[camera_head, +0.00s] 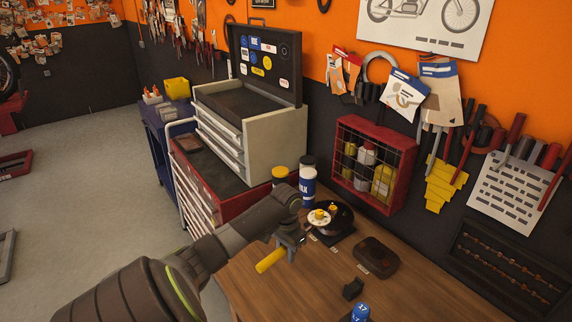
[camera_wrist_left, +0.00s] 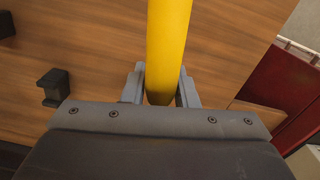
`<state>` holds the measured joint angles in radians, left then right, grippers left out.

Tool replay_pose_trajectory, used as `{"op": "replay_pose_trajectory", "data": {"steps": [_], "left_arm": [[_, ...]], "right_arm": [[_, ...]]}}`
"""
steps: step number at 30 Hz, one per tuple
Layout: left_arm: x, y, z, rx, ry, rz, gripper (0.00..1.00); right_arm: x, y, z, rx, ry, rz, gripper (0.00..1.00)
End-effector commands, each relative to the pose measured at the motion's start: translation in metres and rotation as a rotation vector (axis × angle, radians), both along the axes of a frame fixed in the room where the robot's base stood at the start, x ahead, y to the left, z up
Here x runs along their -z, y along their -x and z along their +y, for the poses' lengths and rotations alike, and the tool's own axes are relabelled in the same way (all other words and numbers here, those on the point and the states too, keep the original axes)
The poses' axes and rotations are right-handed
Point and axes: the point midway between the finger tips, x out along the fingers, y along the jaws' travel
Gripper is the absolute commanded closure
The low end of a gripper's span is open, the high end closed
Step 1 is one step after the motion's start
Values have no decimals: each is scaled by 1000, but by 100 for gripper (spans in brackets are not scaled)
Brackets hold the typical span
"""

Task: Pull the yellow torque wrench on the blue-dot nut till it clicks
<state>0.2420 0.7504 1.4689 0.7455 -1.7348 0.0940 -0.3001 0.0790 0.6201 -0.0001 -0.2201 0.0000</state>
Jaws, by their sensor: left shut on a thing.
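The yellow torque wrench handle (camera_head: 270,261) sticks out to the left of my left gripper (camera_head: 289,243) above the wooden bench. In the left wrist view the yellow handle (camera_wrist_left: 168,45) runs between the two fingers of my left gripper (camera_wrist_left: 161,88), which is shut on it. A round black fixture (camera_head: 342,218) with a pale disc (camera_head: 319,218) and small yellow parts stands on the bench just beyond the gripper. The wrench's head and the blue-dot nut cannot be made out. My right gripper is out of view.
The wooden bench (camera_head: 290,292) holds a dark box (camera_head: 377,257), a small black block (camera_head: 352,289) and a blue-topped item (camera_head: 360,312). Blue-and-white bottles (camera_head: 308,184) stand behind the fixture. A red tool cabinet (camera_head: 208,182) adjoins at the left.

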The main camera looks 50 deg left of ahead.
Motion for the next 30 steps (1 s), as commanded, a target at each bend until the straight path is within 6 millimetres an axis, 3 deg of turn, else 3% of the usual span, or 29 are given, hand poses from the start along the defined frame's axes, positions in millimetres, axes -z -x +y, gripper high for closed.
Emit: {"op": "replay_pose_trajectory", "data": {"steps": [11,30], "left_arm": [[-10,-2,1,1,-3,-6,100],[-46,-1,1,2,-3,-5,100]], "right_arm": [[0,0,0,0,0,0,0],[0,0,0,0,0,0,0]]}}
